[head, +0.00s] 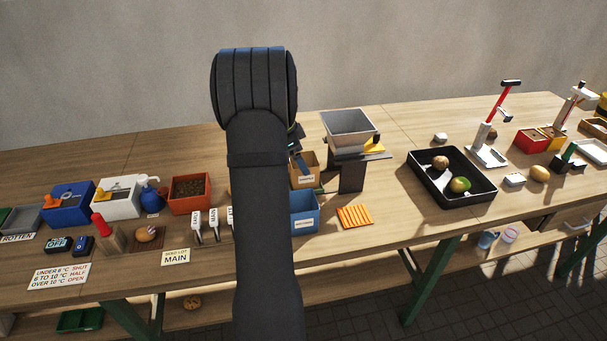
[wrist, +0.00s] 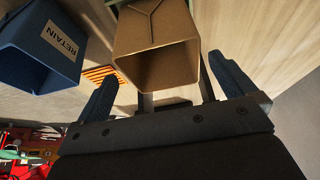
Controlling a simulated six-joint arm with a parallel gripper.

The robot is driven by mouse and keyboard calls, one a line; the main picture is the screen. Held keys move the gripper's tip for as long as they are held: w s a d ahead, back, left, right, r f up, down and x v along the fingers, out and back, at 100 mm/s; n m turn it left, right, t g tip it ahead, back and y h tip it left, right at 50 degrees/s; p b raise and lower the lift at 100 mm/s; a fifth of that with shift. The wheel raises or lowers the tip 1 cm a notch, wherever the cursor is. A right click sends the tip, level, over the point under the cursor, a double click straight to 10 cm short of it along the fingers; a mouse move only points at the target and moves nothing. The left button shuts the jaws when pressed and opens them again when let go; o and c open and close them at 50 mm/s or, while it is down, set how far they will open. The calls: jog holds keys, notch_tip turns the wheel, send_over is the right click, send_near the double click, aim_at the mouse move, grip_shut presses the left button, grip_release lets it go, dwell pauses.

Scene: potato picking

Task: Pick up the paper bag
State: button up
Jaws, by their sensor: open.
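The brown paper bag (head: 304,170) stands on the table just right of my arm in the head view, partly hidden behind it. In the wrist view the bag (wrist: 157,35) fills the top middle, with its open mouth facing the camera. My gripper (wrist: 162,68) is open, with one dark blue finger on each side of the bag's mouth. Gaps show between the bag and both fingers, and nothing is held. In the head view my gripper (head: 299,158) is mostly hidden by my arm, close to the bag.
A blue RETAIN bin (head: 305,212) stands beside the bag; it also shows in the wrist view (wrist: 40,45). Orange sticks (head: 355,216) lie to its right. A grey hopper (head: 347,128) on a stand rises behind. A black tray (head: 450,178) is farther right.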

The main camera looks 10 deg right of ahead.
jog(key=shift+x, duration=2.65)
jog(key=shift+w, duration=0.1)
jog(key=c, duration=1)
